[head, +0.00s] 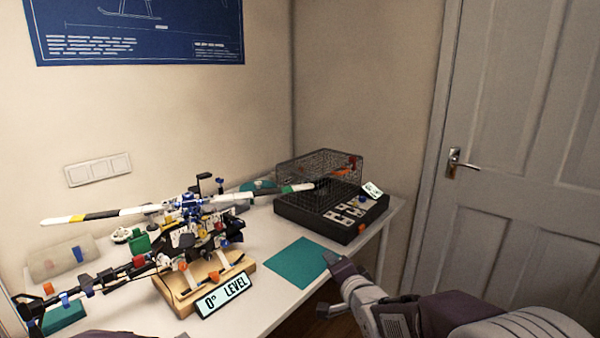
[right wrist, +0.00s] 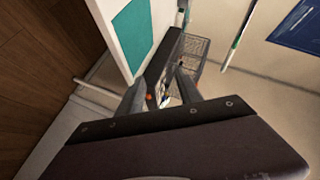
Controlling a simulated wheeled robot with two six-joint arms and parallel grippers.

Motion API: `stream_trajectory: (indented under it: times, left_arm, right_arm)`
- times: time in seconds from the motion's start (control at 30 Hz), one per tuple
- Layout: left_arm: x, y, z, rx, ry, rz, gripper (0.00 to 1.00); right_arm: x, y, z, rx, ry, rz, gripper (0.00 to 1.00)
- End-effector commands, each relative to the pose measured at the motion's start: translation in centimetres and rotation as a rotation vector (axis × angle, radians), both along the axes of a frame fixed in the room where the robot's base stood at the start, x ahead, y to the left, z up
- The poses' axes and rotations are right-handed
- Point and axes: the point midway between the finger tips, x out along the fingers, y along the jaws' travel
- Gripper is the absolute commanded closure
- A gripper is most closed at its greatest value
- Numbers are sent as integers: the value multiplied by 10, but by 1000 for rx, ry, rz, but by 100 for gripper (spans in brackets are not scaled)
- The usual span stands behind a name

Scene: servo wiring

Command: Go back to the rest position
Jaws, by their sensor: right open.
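My right gripper (head: 338,268) reaches in from the lower right in the head view, near the table's front edge and the teal mat (head: 292,262). In the right wrist view its two fingers (right wrist: 160,90) are apart with nothing held between them. The model helicopter (head: 190,235) sits on a wooden stand with a "0° LEVEL" sign (head: 224,294), well left of the gripper. My left gripper does not show in either view.
A black box with a wire cage (head: 335,215) stands at the table's back right; the cage also shows in the right wrist view (right wrist: 196,46). The white table (head: 262,310) has bare space around the mat. A door (head: 520,130) is at the right.

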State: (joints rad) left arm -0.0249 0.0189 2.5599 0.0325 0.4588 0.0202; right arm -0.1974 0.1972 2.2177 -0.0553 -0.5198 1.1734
Motion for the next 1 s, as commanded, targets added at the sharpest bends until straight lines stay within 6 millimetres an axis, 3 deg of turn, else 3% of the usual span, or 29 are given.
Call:
stream_trajectory:
  times: [0.03,0.1,0.2,0.4,0.53,0.57,0.6,1.0]
  left_arm:
    - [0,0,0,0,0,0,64]
    - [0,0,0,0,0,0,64]
    - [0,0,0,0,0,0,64]
    - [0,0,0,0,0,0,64]
    - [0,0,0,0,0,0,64]
    - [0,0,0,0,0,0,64]
    - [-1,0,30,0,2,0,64]
    - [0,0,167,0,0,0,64]
  right_arm:
    - [-19,-34,-23,-98,92,-34,58]
    - [-55,-68,-61,-248,249,-29,58]
    - [-112,-94,-107,-421,461,52,58]
    - [-216,-99,-166,-648,785,369,58]
    - [-273,-97,-182,-775,921,672,58]
    - [-277,-97,-182,-812,914,739,58]
    - [-275,-98,-151,-814,907,732,58]
    - [-274,-98,-15,-812,906,727,58]
